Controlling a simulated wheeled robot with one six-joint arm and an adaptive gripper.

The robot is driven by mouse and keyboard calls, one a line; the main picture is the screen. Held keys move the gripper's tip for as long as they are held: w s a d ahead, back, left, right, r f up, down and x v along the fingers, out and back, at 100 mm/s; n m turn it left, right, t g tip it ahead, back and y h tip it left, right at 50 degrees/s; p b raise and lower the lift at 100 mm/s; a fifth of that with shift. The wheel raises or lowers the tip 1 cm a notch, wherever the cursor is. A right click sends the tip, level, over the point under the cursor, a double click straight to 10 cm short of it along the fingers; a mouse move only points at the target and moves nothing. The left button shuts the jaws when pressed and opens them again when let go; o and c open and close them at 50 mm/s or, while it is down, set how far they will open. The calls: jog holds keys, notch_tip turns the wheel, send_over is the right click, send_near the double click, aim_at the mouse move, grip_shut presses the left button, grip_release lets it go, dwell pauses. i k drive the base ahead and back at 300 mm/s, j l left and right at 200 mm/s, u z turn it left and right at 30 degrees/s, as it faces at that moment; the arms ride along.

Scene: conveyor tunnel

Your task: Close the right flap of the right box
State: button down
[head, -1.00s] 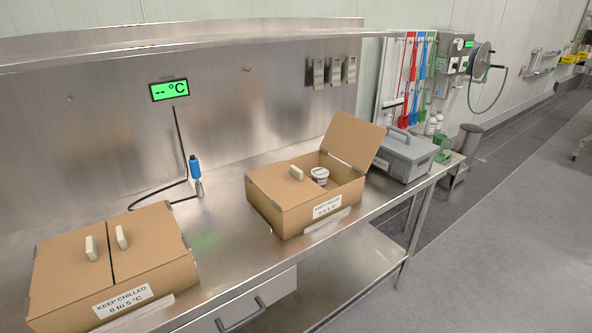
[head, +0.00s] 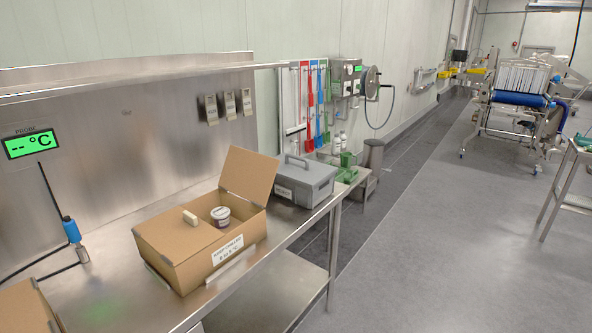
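The right box (head: 186,264) is a brown cardboard box on the steel bench, with a white label on its front. Its right flap (head: 248,175) stands open, tilted up and back at the right side. A white tub with a dark lid (head: 220,216) shows in the open right half. My gripper is not in view.
The left box (head: 28,308) is cut off at the lower left. A blue probe (head: 71,229) stands between the boxes. A grey lidded case (head: 303,184) sits right of the right box, close to its flap. The floor (head: 430,230) right of the bench is clear.

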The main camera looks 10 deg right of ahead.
aim_at(250, 175)
jog(key=i+l+z, duration=0.15)
jog(key=z, duration=0.25)
jog(key=i+l+z, duration=0.1)
jog(key=z, duration=0.35)
jog(key=i+z, duration=0.2)
jog(key=z, duration=0.2)
jog(key=i, duration=4.1)
jog(key=i+l+u, duration=0.1)
jog(key=i, duration=0.45)
jog(key=i+l+u, duration=0.1)
jog(key=i, duration=0.4)
jog(key=i+u, duration=0.15)
jog(key=u, duration=3.9)
jog(key=i+j+u, duration=0.1)
jog(key=i, duration=0.25)
jog(key=i+j+u, duration=0.1)
jog(key=i+j, duration=0.15)
jog(key=i+l, duration=0.05)
jog(key=i, duration=0.05)
